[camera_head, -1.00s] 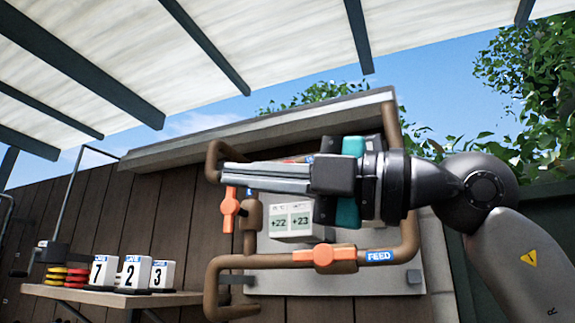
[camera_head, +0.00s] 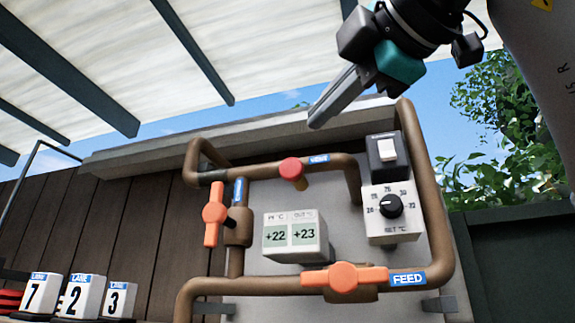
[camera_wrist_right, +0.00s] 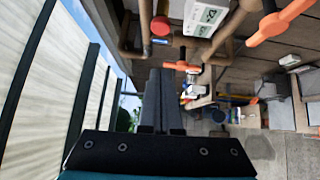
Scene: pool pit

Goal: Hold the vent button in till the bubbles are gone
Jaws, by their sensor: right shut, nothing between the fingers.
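The red round button (camera_head: 292,169) sits on the upper brown pipe of the panel, with a small blue label beside it whose text is too small to read. It also shows in the right wrist view (camera_wrist_right: 160,26), beyond the fingertips. My right gripper (camera_head: 318,119) is shut and empty. In the head view its tips are above the button and apart from it, pointing down-left. In the right wrist view the fingers (camera_wrist_right: 161,76) lie together. I cannot make out any bubbles. My left gripper is not in view.
The panel carries a display (camera_head: 295,236) reading +22 and +23, a dial box (camera_head: 391,212), a switch (camera_head: 387,151), and orange valve handles on the left pipe (camera_head: 214,214) and FEED pipe (camera_head: 345,277). Lane number blocks (camera_head: 81,297) stand at lower left.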

